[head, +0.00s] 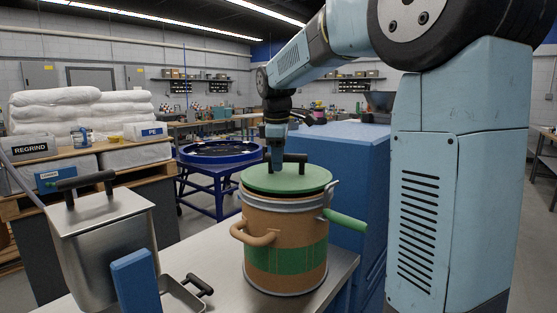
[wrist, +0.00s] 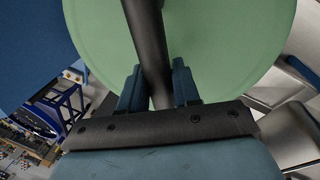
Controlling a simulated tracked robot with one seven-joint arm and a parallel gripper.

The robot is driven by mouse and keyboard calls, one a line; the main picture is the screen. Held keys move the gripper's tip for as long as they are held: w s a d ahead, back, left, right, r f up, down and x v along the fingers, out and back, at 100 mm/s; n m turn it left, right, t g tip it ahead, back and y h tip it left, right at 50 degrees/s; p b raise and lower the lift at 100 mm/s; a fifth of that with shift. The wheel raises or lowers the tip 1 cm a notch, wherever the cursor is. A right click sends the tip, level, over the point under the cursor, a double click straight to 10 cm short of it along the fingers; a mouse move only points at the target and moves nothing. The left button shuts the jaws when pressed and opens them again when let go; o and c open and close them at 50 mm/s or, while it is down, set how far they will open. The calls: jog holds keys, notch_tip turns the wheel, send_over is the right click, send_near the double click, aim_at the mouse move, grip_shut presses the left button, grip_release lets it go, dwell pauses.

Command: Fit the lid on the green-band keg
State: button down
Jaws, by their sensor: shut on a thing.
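The green-band keg (head: 262,228) is a tan drum with a green band, a tan side handle and a grey metal ring at its top. It stands upright on the metal table. A green-gripped lever (head: 345,221) sticks out at the ring's right. The round green lid (head: 262,180) lies level over the keg's mouth; I cannot tell whether it is fully seated or slightly above the rim. My gripper (head: 277,162) is above the lid, shut on its black bar handle (head: 295,158). In the wrist view, the fingers (wrist: 157,88) straddle this handle above the lid (wrist: 225,50).
A steel lidded bin (head: 105,245), a blue block (head: 135,283) and a small scoop-like pan (head: 182,296) are left of the keg. A blue cabinet (head: 350,165) stands close behind it. The table (head: 215,245) has some bare room beside the keg.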

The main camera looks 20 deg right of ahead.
jog(key=shift+f, duration=0.65)
dwell(0.9)
jog(key=c, duration=0.7)
grip_release()
jog(key=shift+o, duration=0.3)
jog(key=o, duration=0.4)
jog(key=shift+r, duration=0.1)
jog(key=shift+r, duration=3.4)
